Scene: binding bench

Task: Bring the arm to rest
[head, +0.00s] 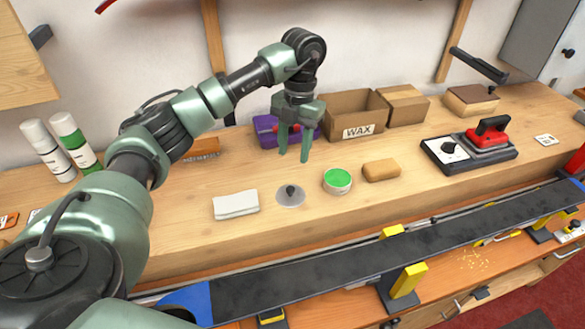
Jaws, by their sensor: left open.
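My left arm reaches in from the left over the bench. My left gripper (293,152) points down with its two green fingers apart and nothing between them. It hangs above the back part of the wooden bench (190,222), in front of a purple box (265,132) that it partly hides. My right gripper is not in view.
A white cloth (236,205), a grey disc with a knob (290,195), a green-topped tin (337,181) and a tan block (381,170) lie in front. Behind stand a WAX box (358,131) and a closed carton (404,105). A ski (370,258) lies along the front.

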